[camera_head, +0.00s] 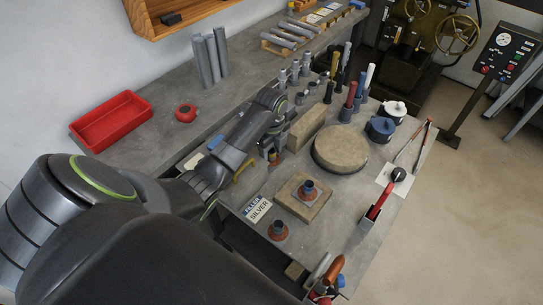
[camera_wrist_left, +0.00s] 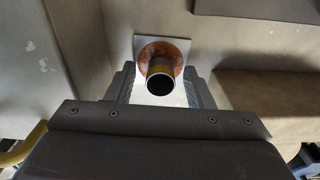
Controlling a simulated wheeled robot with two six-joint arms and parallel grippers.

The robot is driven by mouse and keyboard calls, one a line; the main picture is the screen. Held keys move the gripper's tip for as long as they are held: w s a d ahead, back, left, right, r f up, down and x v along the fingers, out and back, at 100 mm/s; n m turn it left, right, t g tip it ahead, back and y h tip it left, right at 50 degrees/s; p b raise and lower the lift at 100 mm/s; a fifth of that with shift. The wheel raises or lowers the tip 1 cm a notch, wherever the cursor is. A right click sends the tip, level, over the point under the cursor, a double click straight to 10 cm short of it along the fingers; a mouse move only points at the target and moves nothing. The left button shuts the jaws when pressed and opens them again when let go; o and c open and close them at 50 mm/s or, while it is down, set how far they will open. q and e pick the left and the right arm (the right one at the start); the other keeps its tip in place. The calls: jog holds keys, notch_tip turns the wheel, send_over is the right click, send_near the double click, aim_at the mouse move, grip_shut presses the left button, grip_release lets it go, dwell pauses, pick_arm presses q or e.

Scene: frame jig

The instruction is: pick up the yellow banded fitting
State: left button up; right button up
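The yellow banded fitting (camera_wrist_left: 159,66) is a short upright tube with a yellow band and a copper-coloured flange, on a pale square plate. In the left wrist view it stands between the two fingers of my left gripper (camera_wrist_left: 160,82), which are apart on either side of it. I see a gap at each side, so the fingers do not look closed on it. In the head view the fitting (camera_head: 273,158) shows as a small orange-brown piece, partly hidden below my left gripper (camera_head: 271,145). My right gripper is not in view.
A tan block (camera_head: 306,127) and a round tan slab (camera_head: 341,148) lie close to the right. Another fitting (camera_head: 308,188) stands on a square block, and one more (camera_head: 278,231) near the sign (camera_head: 257,208). A red tray (camera_head: 112,120) lies at the left.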

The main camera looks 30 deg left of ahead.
pick_arm(q)
grip_shut()
jog(key=shift+r, duration=0.1)
